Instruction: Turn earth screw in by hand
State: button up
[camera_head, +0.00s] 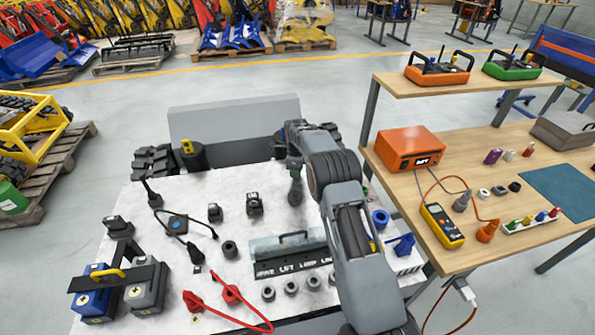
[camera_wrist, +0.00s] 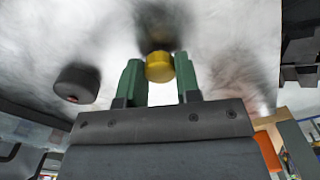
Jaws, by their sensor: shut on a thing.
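The earth screw shows in the wrist view as a round yellow, brass-coloured head (camera_wrist: 159,68) against the pale panel (camera_wrist: 220,30). My gripper (camera_wrist: 158,75) has its two green fingers on either side of that head and is shut on it. How deep the screw sits cannot be told, as its shank is hidden behind the head. In the head view my gripper (camera_head: 295,190) points down at the back right of the white panel (camera_head: 150,225), and the screw is hidden there.
A dark round knob (camera_wrist: 77,83) stands left of the fingers. On the panel are a black cable connector (camera_head: 177,224), a red cable (camera_head: 232,294) and battery blocks (camera_head: 95,292). A wooden bench (camera_head: 455,180) with an orange box (camera_head: 409,149) and a yellow multimeter (camera_head: 441,225) stands at the right.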

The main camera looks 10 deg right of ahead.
jog(key=m, duration=0.4)
jog(key=shift+m, duration=0.4)
jog(key=m, duration=0.4)
jog(key=shift+r, duration=0.1)
